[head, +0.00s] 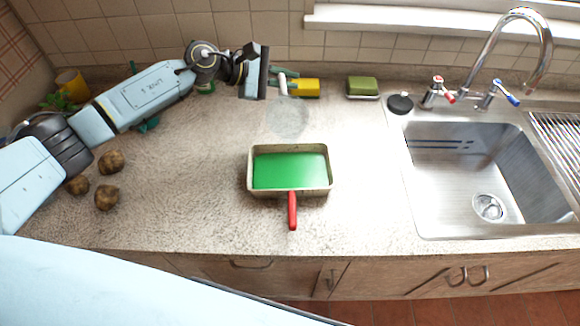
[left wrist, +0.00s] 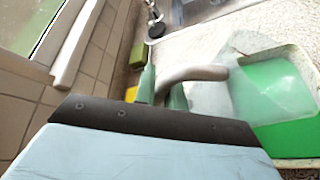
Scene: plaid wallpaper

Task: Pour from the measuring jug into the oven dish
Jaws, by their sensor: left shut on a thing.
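The oven dish (head: 265,194) is a beige rectangular pan with a green inside and a red handle toward me, in the middle of the counter. The measuring jug (head: 288,118) is clear and faint, with a pale handle, just behind the dish. My left gripper (head: 284,82) is shut on the jug's handle, behind the dish. In the left wrist view the gripper's green fingers (left wrist: 160,90) grip the handle (left wrist: 195,74). The clear jug body there (left wrist: 262,85) overlaps the green dish. I cannot tell the jug's tilt or contents. My right gripper is out of view.
A yellow object (head: 306,88) and a green sponge (head: 362,86) lie along the back wall. The sink (head: 455,175) and taps are at the right. Several brown potatoes (head: 107,197) lie at the left near my arm. Counter beside the dish is clear.

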